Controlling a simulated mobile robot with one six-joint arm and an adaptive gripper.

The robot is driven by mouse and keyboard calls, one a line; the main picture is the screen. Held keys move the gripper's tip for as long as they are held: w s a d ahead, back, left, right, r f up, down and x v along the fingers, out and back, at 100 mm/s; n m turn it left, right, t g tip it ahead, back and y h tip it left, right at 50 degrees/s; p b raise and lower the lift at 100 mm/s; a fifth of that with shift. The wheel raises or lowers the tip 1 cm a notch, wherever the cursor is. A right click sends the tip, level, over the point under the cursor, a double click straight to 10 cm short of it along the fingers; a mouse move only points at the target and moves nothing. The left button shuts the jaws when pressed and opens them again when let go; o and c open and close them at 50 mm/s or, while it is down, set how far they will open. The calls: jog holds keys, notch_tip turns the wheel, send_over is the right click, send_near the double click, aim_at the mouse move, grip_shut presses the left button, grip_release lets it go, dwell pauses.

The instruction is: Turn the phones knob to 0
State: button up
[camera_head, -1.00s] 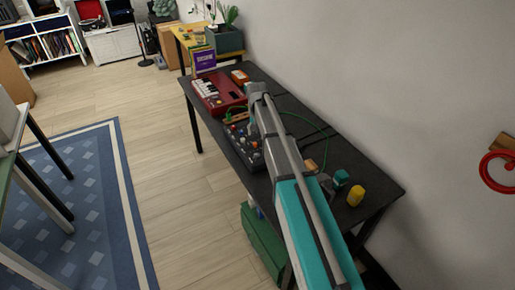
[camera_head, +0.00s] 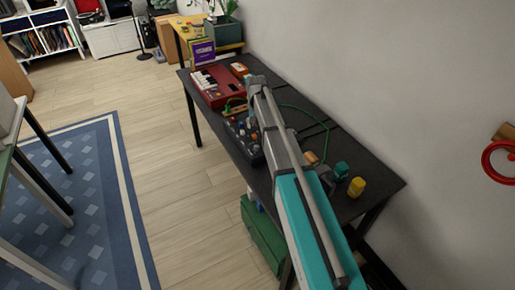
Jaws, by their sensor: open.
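The dark mixer (camera_head: 240,137) with several small coloured knobs sits on the black table, left of my arm. My arm reaches over the table from the lower right and covers the mixer's right side. My gripper (camera_head: 251,113) is at the far end of the arm, over or beside the mixer's far part, largely hidden by the arm. It is open, and I see nothing held in it. The phones knob cannot be told apart at this size, and I cannot tell whether the gripper touches any knob.
The black table (camera_head: 372,170) stands along the wall. A red keyboard (camera_head: 217,88) lies beyond the mixer. A green cable (camera_head: 318,126) runs to the right. A yellow pot (camera_head: 356,187) and a teal block (camera_head: 341,170) stand near the right end. A green box (camera_head: 262,235) is underneath.

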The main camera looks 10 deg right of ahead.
aim_at(257, 146)
jog(key=shift+f+b, duration=5.6)
jog(key=shift+f, duration=0.35)
grip_shut()
